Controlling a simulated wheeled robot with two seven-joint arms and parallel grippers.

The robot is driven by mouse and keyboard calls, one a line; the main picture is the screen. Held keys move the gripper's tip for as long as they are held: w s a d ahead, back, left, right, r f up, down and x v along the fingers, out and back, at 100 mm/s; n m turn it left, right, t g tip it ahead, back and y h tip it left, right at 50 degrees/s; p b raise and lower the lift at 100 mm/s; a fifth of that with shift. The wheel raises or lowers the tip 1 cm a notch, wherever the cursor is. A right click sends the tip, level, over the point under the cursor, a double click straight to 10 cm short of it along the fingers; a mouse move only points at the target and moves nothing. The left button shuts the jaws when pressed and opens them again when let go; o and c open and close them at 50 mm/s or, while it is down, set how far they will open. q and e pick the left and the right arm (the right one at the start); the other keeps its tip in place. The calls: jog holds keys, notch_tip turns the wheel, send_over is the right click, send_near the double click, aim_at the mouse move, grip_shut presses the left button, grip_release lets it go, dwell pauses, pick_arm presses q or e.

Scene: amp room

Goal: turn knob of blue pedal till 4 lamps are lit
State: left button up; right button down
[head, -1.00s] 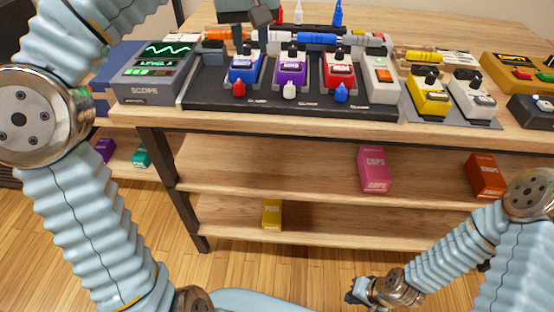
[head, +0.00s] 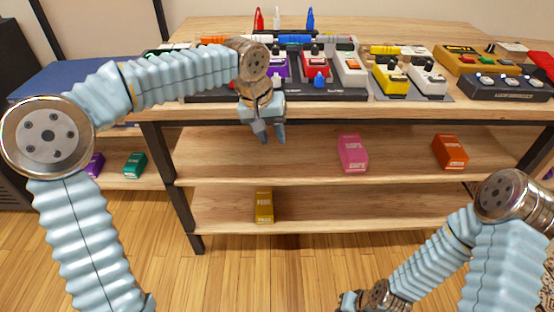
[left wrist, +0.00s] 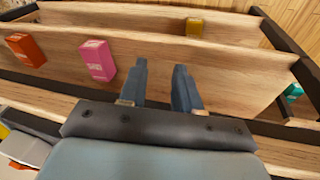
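The blue pedal is hidden in the head view behind my left arm, so its knob and lamps cannot be seen. The purple pedal (head: 278,70) shows just right of the arm, and the red pedal (head: 316,66) beside it. My left gripper (head: 269,133) hangs in front of the table edge, pointing down, below the pedal board. In the left wrist view its two fingers (left wrist: 159,88) are apart with nothing between them. My right gripper (head: 352,301) is low at the bottom of the head view, small and partly cut off.
The pedal board (head: 340,95) lies along the table's front edge. A yellow pedal (head: 390,78) and a white pedal (head: 428,78) stand to its right. Shelves below hold a pink box (head: 352,153), an orange box (head: 449,152) and a mustard box (head: 264,207).

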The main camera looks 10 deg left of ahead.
pick_arm(q)
jog(key=shift+m+g+h, duration=0.3)
jog(key=shift+h, duration=0.2)
jog(key=f, duration=0.1)
jog(key=d+f, duration=0.1)
jog(key=f, duration=0.1)
jog(key=s+d+f, duration=0.1)
jog(key=f, duration=0.1)
jog(key=shift+f, duration=0.25)
pick_arm(e)
jog(key=shift+s, duration=0.5)
jog(key=shift+a, duration=0.1)
pick_arm(q)
jog(key=s+d+f+g+h, duration=0.1)
jog(key=s+d+f, duration=0.15)
jog(key=f, duration=0.45)
jog(key=s+d+f+h, duration=0.1)
jog(key=s+d+f, duration=0.15)
jog(key=f, duration=0.55)
jog(key=s+d+f+g+h, duration=0.1)
jog(key=s+f, duration=0.3)
jog(key=f, duration=0.3)
jog(key=s+a+f+y, duration=0.1)
jog(key=s+a+f, duration=0.1)
jog(key=s+f, duration=0.4)
jog(key=s+a+f+n+y, duration=0.1)
jog(key=s+a+f, duration=0.1)
jog(key=s+f, duration=0.5)
jog(key=shift+s+a+t, duration=0.4)
jog(key=shift+s, duration=0.1)
